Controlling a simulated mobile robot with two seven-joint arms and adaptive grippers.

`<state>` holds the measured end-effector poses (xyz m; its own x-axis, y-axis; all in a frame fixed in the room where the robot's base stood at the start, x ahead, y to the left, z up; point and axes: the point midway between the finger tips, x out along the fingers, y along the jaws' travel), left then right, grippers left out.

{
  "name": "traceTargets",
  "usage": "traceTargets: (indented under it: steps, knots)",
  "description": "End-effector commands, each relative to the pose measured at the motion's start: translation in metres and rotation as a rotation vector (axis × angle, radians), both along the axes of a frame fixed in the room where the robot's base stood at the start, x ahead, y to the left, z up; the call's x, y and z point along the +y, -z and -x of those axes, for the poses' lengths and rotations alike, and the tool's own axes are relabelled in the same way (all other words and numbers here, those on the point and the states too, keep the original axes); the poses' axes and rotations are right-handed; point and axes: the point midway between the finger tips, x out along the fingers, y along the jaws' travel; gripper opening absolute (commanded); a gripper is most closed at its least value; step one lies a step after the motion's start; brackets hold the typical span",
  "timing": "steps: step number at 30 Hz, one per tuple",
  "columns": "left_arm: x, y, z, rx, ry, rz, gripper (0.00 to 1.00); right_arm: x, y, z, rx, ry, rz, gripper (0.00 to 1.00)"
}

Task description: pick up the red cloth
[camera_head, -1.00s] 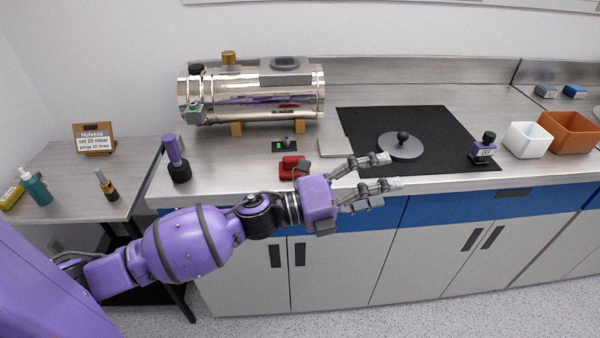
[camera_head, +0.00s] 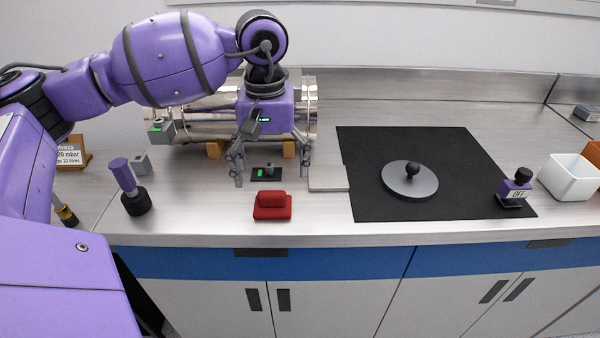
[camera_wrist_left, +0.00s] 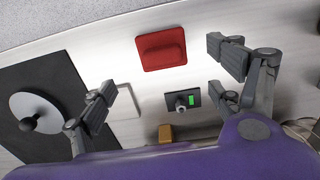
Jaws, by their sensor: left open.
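The red cloth (camera_head: 272,206) lies folded on the steel counter near its front edge. It also shows in the left wrist view (camera_wrist_left: 161,49), near the top between the fingers. My left gripper (camera_head: 271,178) points down with its fingers spread wide, open and empty. It is above and behind the cloth, apart from it, over a small black switch plate with a green light (camera_head: 266,173). In the left wrist view the left gripper (camera_wrist_left: 170,85) shows a finger on each side of the cloth and plate. My right gripper is not in view.
A shiny metal cylinder on wooden blocks (camera_head: 312,110) stands behind my left gripper. A purple-handled tool (camera_head: 130,188) stands left of the cloth. A pale flat slab (camera_head: 328,180) and a black mat (camera_head: 365,205) with a grey lid (camera_head: 410,182) lie to the right. Counter around the cloth is clear.

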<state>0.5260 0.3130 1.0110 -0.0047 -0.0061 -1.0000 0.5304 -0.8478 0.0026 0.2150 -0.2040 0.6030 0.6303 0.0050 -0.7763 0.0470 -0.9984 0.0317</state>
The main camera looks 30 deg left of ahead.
Motion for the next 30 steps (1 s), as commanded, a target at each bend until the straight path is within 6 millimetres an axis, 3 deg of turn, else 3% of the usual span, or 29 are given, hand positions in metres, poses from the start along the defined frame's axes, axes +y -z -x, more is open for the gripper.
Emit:
traceTargets:
  steps: [11,21,29,30]
  knots:
    - [0.002,0.032,0.002,0.007,0.011,-0.007,0.84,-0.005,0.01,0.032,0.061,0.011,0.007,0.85]
    - [0.001,0.076,0.003,0.006,0.009,-0.006,0.84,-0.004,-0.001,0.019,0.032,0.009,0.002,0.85]
    - [0.001,0.079,0.002,0.004,0.009,-0.006,0.84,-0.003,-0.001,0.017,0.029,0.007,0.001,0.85]
    - [0.001,0.079,0.002,0.004,0.009,-0.006,0.79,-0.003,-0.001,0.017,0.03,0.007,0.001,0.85]
